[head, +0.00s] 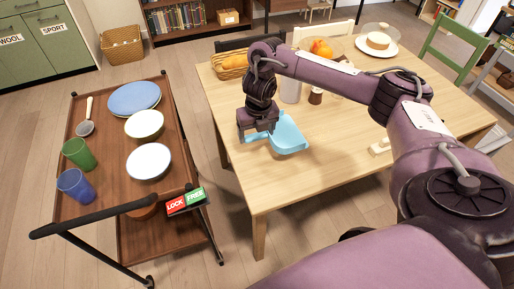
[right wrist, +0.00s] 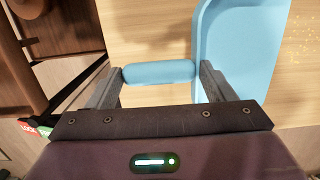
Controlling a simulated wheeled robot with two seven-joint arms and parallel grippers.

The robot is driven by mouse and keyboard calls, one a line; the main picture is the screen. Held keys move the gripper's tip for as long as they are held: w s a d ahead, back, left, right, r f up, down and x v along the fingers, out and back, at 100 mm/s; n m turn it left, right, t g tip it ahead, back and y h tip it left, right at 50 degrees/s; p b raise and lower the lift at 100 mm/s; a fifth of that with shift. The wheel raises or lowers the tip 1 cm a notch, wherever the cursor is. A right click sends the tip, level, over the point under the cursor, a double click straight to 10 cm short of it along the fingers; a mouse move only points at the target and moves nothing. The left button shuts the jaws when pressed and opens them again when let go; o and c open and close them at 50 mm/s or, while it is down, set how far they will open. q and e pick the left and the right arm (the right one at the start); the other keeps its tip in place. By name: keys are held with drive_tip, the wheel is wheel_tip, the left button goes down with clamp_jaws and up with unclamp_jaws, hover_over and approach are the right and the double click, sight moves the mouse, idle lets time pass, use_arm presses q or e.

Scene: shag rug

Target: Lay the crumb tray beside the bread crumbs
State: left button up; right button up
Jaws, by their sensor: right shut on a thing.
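The light blue crumb tray (head: 289,137) is at the left part of the wooden table, its handle pointing left. My right gripper (head: 259,135) is shut on that handle. In the right wrist view the handle (right wrist: 160,72) lies between the two fingers, and the tray's pan (right wrist: 240,45) extends to the right. I cannot tell whether the tray touches the table top or hangs just above it. Small pale specks, the bread crumbs (right wrist: 298,48), show on the wood right of the pan in the right wrist view. My left gripper is not in view.
The table (head: 325,165) also holds a bread basket (head: 231,66), a fruit bowl (head: 322,48), a domed cake (head: 378,41), a dark-lidded jar (head: 315,96) and a small pale wooden object (head: 380,147). A trolley (head: 112,180) with dishes stands left. Bare table lies in front of the tray.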

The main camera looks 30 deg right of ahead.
wheel_tip(320, 180, down, 2)
drive_tip(key=shift+f+b, duration=0.25)
drive_tip(key=shift+b, duration=0.15)
drive_tip(key=shift+f, duration=1.6)
drive_tip(key=shift+f, duration=0.1)
drive_tip(key=o, duration=1)
drive_tip(key=shift+o, duration=0.2)
drive_tip(key=shift+r, duration=0.3)
wheel_tip(320, 180, up, 3)
drive_tip(key=shift+f, duration=0.2)
wheel_tip(320, 180, up, 9)
drive_tip(key=s+p, duration=0.1)
drive_tip(key=p, duration=0.3)
drive_tip(key=shift+s+a, duration=0.15)
drive_tip(key=shift+s, duration=0.05)
